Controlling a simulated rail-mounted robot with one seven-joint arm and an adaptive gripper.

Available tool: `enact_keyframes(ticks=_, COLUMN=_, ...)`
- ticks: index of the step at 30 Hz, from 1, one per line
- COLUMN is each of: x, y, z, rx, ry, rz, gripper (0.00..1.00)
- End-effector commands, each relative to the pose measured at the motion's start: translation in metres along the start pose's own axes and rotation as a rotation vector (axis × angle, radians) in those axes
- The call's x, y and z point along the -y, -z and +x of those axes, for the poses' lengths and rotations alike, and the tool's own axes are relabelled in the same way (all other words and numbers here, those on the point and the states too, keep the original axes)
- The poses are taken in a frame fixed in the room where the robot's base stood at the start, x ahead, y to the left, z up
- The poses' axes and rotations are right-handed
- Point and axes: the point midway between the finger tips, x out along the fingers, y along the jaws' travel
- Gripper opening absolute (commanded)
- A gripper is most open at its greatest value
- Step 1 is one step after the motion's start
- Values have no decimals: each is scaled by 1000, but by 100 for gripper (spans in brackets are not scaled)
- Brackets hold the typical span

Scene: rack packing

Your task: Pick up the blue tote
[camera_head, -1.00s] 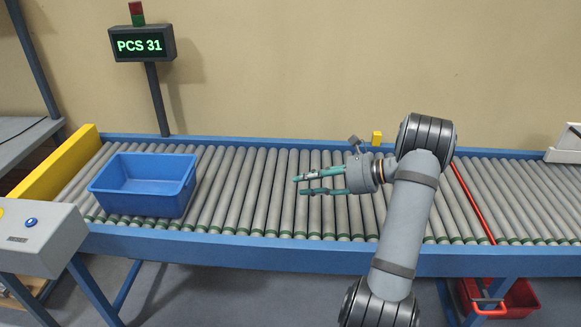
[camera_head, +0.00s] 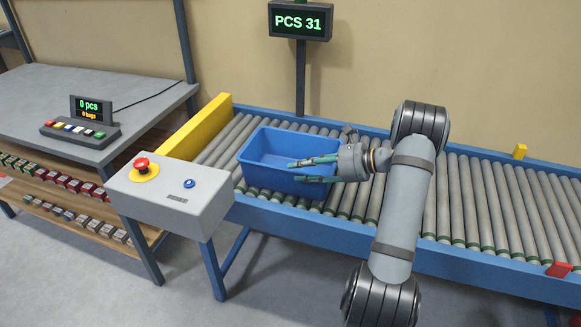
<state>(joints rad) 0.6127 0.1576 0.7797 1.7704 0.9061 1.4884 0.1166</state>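The blue tote (camera_head: 262,176) is an open-topped, empty-looking bin standing on the roller conveyor (camera_head: 455,190), near its left end. My gripper (camera_head: 314,171) points left, with its two fingers apart. In this view the fingers overlap the tote's right side, one over the opening and one in front of the near wall. I cannot tell whether they touch the tote or straddle its rim. Part of the tote's right end is hidden behind my gripper.
A yellow end stop (camera_head: 197,126) closes the conveyor's left end. A grey control box (camera_head: 172,198) with a red button stands in front of it. A grey table (camera_head: 60,90) with a counter display is at left. A sign post (camera_head: 300,75) stands behind the tote. The conveyor's right part is clear.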

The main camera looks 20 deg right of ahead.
Motion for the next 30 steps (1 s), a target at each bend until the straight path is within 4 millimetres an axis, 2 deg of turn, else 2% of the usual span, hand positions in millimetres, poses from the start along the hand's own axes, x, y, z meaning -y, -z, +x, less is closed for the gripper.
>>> enact_keyframes(ticks=7, x=-4, y=9, z=36, rx=0, ry=-5, rz=0, gripper=30)
enact_keyframes(ticks=11, x=-3, y=9, z=48, rx=0, ry=-2, rz=-1, gripper=30)
enact_keyframes(ticks=19, x=-3, y=9, z=50, rx=-1, ry=-1, rz=-1, gripper=30)
enact_keyframes(ticks=30, x=-3, y=9, z=50, rx=0, ry=-1, rz=0, gripper=9)
